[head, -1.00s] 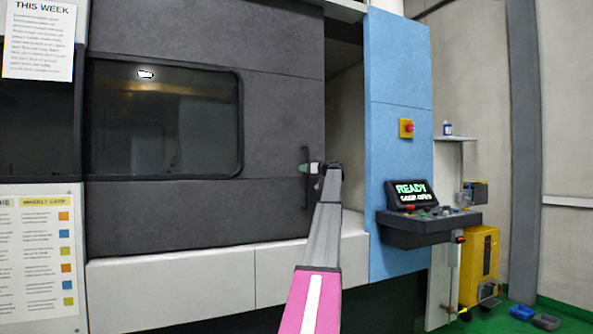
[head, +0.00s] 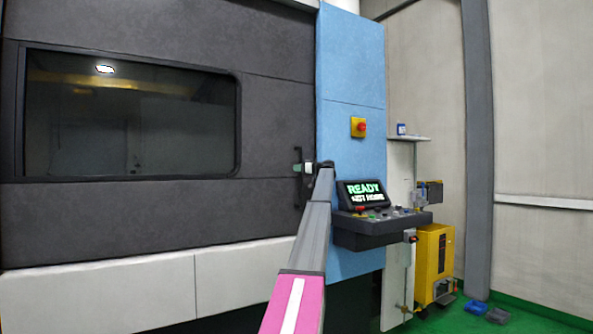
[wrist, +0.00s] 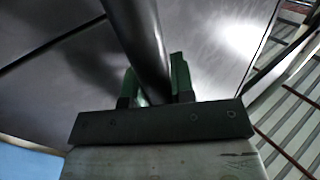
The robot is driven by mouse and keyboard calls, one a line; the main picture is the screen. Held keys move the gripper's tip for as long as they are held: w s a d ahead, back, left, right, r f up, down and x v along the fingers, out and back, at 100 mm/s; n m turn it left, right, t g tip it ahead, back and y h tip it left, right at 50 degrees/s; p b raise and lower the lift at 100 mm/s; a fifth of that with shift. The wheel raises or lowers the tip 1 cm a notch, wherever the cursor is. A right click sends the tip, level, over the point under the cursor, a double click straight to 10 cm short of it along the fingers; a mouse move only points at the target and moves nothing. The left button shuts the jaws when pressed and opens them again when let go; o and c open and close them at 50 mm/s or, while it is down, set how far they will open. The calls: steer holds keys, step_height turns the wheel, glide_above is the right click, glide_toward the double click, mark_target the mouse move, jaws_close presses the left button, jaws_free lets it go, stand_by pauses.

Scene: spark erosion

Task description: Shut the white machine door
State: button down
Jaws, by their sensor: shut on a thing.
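The machine door (head: 200,212) is a dark grey panel with a wide dark window (head: 125,125); it looks dark grey, not white. Its right edge stands against the blue column (head: 350,70), and no opening shows between them. A dark upright bar handle (head: 297,188) is near the door's right edge. My gripper (head: 304,168) is at the handle, at about mid-height. In the wrist view the handle (wrist: 143,40) runs between the two green fingers of my gripper (wrist: 155,85), which are shut on it. Part of the handle is hidden behind my gripper.
White lower panels (head: 100,297) run below the door. A control console (head: 380,228) with a lit screen juts out right of my arm.

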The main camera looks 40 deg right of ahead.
steer(key=shift+w+d+r, duration=0.15)
steer(key=shift+d, duration=0.1)
steer(key=c, duration=1)
jaws_free()
steer(key=shift+w+d, duration=0.1)
steer(key=shift+s, duration=0.3)
steer(key=v, duration=1)
steer(key=shift+s, duration=0.2)
